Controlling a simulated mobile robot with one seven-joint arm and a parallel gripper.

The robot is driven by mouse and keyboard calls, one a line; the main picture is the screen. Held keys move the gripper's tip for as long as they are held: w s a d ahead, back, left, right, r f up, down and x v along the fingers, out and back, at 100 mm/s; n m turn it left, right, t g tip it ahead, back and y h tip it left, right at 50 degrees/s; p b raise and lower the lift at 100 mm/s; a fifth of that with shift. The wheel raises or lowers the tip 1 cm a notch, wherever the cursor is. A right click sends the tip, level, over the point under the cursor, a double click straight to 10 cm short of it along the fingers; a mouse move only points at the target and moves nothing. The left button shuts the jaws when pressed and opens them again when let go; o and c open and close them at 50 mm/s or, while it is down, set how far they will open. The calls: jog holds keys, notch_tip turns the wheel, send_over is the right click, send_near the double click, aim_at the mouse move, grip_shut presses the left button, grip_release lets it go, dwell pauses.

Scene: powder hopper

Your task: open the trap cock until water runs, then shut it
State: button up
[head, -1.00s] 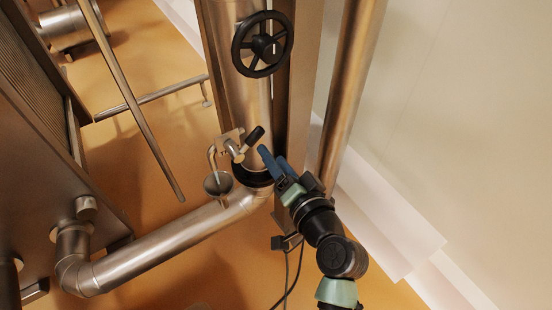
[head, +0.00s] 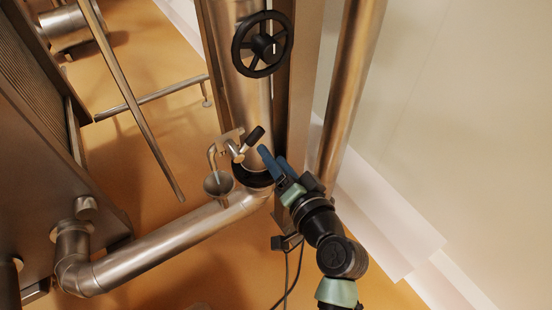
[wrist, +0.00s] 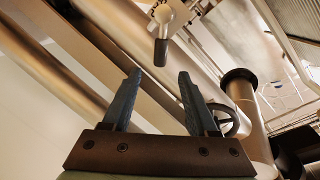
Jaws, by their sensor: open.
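The trap cock (head: 238,152) sits on the side of the upright steel pipe, with a black-gripped handle (head: 254,135) pointing up and right. A curved spout (head: 212,155) leads from it down over a small steel funnel (head: 217,183). I see no water at the spout. My gripper (head: 272,154) is open and empty, just right of and below the handle, apart from it. In the wrist view the black handle (wrist: 160,50) lies ahead of the fingertips (wrist: 159,74), in line with the gap between the two blue fingers.
A black handwheel (head: 262,44) stands out from the upright pipe above the cock. A horizontal steel pipe (head: 165,245) runs below the funnel to the left. A bare vertical pipe (head: 350,90) and pale wall are close on the right. Dark cables (head: 291,270) hang below my gripper.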

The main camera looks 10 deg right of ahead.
jog(key=n+h, duration=1.3)
jog(key=n, duration=1.7)
send_near(254, 140)
jog(key=b+x, duration=0.2)
jog(key=x, duration=0.9)
jog(key=shift+w, duration=0.15)
jog(key=shift+c, duration=0.2)
grip_shut()
